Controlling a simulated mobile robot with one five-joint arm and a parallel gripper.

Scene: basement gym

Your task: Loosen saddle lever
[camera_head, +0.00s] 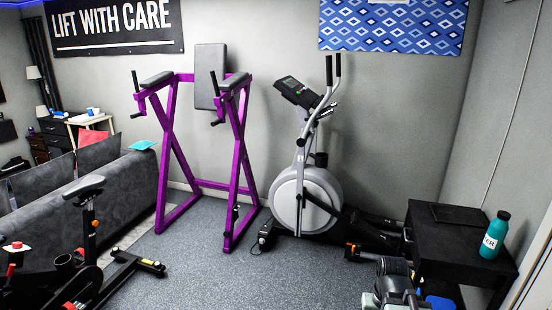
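The exercise bike stands at the lower left, partly cut off by the left and bottom edges. Its dark saddle (84,187) sits on top of an upright saddle post (89,217). A small orange part (95,224) shows on the post below the saddle. It may be the saddle lever, but it is too small to tell its shape or whether it is tight or loose.
A grey sofa (130,190) stands behind the bike. A purple frame (235,170) and an elliptical trainer (307,200) stand along the wall. A black table (450,233) with a teal bottle (494,236) is at right. Grey floor (220,285) is open in the middle.

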